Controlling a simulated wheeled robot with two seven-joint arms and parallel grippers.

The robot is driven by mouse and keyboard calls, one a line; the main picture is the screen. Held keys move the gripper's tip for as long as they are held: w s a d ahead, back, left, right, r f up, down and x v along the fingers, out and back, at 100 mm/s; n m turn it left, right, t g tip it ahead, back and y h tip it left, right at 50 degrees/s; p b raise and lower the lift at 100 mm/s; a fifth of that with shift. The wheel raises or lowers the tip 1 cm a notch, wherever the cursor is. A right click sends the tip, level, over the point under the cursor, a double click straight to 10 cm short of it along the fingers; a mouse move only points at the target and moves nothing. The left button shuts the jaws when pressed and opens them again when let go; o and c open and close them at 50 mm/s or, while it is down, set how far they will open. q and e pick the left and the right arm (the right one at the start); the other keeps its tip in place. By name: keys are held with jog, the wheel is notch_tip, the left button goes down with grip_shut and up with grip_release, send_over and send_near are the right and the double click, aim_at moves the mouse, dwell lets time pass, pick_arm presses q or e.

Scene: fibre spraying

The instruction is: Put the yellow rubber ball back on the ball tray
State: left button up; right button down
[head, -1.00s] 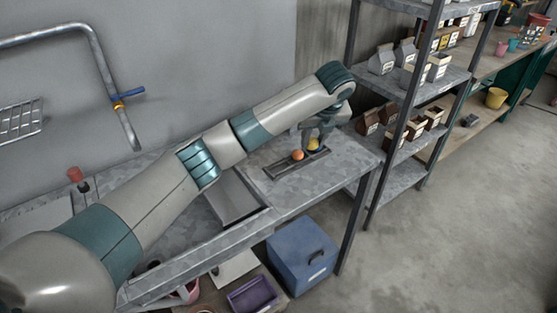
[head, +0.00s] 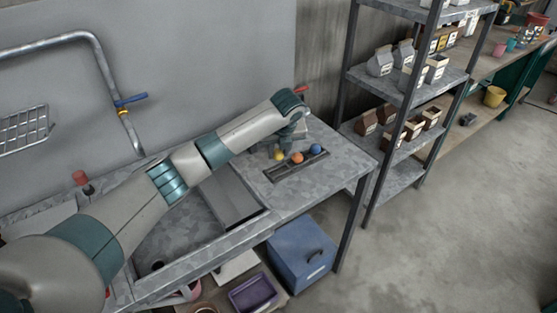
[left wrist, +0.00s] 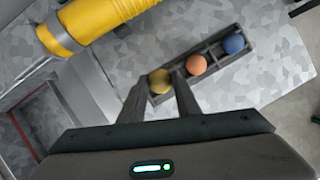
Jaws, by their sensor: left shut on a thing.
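The yellow rubber ball (head: 279,155) is held between the fingertips of my left gripper (head: 282,149), at the left end of the ball tray (head: 284,177). In the left wrist view the ball (left wrist: 159,80) shows between the two fingers (left wrist: 158,88), over or in the tray's near end; I cannot tell whether it touches the tray. The tray is a dark, narrow holder on the metal tabletop. An orange ball (head: 297,158) sits at its middle and a blue ball (head: 316,149) at its right end. My right gripper is out of view.
A sink basin (head: 195,225) lies left of the tray. In the left wrist view a yellow cylindrical thing (left wrist: 100,18) is at the upper left. A metal shelf rack (head: 405,90) stands right of the table. A blue box (head: 300,255) is below. Tabletop right of the tray is clear.

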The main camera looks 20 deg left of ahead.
aim_at(279, 157)
pick_arm(q)
jog(key=shift+f+p, duration=0.3)
jog(key=shift+f, duration=0.05)
notch_tip(279, 157, down, 2)
jog(key=shift+p, duration=0.45)
jog(key=shift+f, duration=0.6)
jog(key=shift+f, duration=0.1)
jog(key=o, duration=1.1)
